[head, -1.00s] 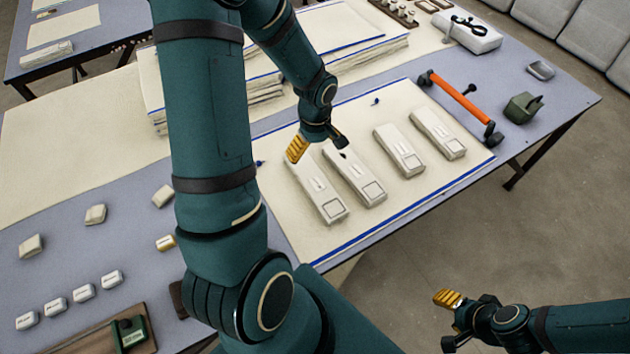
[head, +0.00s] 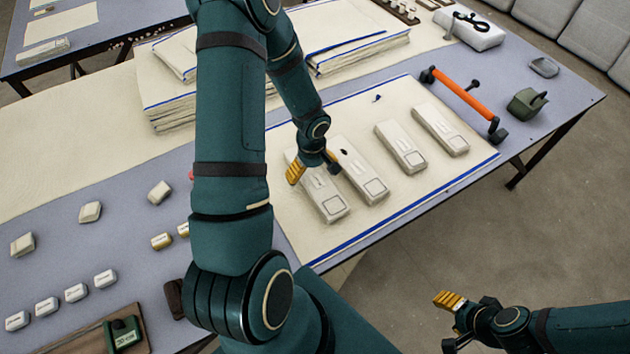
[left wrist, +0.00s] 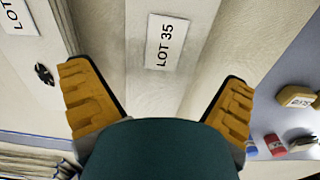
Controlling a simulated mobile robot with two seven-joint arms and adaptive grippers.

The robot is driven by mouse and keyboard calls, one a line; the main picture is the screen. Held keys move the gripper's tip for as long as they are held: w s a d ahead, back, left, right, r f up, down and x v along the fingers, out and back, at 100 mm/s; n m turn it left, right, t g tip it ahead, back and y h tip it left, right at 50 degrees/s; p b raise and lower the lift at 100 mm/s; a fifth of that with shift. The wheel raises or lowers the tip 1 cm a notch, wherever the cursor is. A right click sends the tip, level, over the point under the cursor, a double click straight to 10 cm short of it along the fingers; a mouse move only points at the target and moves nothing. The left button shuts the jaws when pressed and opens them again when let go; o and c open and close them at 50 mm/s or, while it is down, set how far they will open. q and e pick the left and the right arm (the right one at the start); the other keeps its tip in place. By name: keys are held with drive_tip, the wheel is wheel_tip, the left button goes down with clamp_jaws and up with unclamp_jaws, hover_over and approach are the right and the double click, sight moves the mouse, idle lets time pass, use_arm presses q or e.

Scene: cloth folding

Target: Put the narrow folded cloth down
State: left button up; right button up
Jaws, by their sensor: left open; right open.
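The narrow folded cloth (head: 328,203) is a long cream strip lying at the left end of a row of similar strips on the blue-edged cream sheet (head: 400,200). In the left wrist view the cloth (left wrist: 150,85) shows its LOT 35 label between the fingers. My left gripper (head: 314,168) is over its far part in the head view. Its yellow fingers stand wide apart in the wrist view (left wrist: 160,100), one on each side of the label, so it is open. Whether they touch the cloth cannot be told. My right gripper (head: 450,321) is open and empty, right of the table over the floor.
Several other strips, including one close on the right (head: 360,173), share the sheet. Stacked cream sheets (head: 170,113) stand behind. An orange-handled bar (head: 465,103) and a green container (head: 526,102) lie at right. Small blocks (head: 76,292) are at left. My left arm hides part of the table.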

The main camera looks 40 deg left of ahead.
use_arm(q)
drive_tip(key=shift+f, duration=0.85)
drive_tip(key=c, duration=1.2)
